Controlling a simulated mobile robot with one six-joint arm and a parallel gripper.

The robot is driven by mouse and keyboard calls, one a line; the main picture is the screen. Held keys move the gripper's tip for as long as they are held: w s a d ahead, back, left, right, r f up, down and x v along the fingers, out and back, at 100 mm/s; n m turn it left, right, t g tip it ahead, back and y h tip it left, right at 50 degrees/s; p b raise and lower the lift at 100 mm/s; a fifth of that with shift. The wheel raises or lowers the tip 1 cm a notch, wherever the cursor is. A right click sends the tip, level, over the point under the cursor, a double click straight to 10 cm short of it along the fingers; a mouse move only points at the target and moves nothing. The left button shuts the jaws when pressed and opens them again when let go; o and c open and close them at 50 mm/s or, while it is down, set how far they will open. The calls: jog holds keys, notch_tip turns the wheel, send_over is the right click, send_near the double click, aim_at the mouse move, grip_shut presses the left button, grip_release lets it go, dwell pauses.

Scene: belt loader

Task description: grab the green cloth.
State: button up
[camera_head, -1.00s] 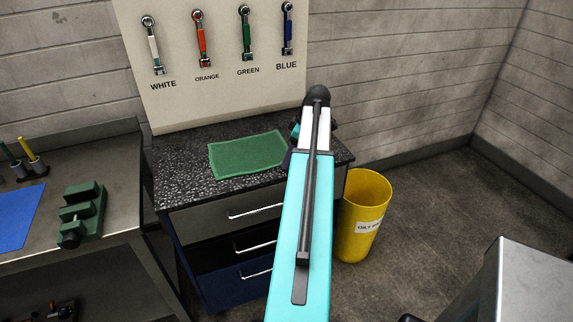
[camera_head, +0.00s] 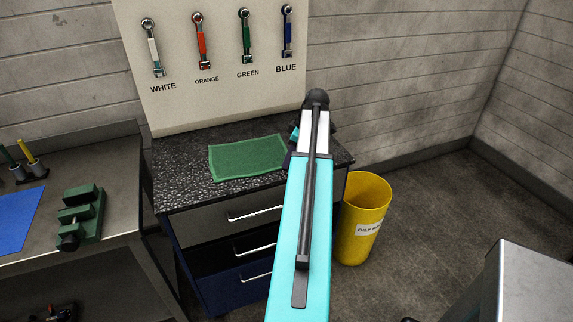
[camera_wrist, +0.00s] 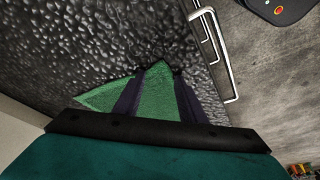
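The green cloth (camera_head: 248,157) lies flat on the dark speckled top of the drawer cabinet (camera_head: 180,170) in the head view. My arm reaches over the right part of the cabinet top, beside the cloth's right edge, and hides most of my gripper. In the wrist view, my gripper (camera_wrist: 160,82) has its two dark fingers apart. Green cloth (camera_wrist: 98,97) shows between the fingers and to their left. Whether the fingers touch the cloth cannot be told. My gripper body hides the rest of the cloth.
A panel (camera_head: 226,95) with several labelled hanging tools stands behind the cabinet. A yellow bin (camera_head: 362,215) stands on the floor to its right. A bench (camera_head: 120,205) with a green vise (camera_head: 82,215) is at left. Drawer handles (camera_wrist: 215,50) stick out from the cabinet front.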

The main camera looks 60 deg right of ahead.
grip_shut()
jog(key=shift+r, duration=0.1)
notch_tip(320, 180, up, 12)
jog(key=p, duration=0.6)
dwell(0.5)
notch_tip(320, 180, up, 9)
jog(key=p, duration=0.4)
notch_tip(320, 180, up, 9)
dwell(0.6)
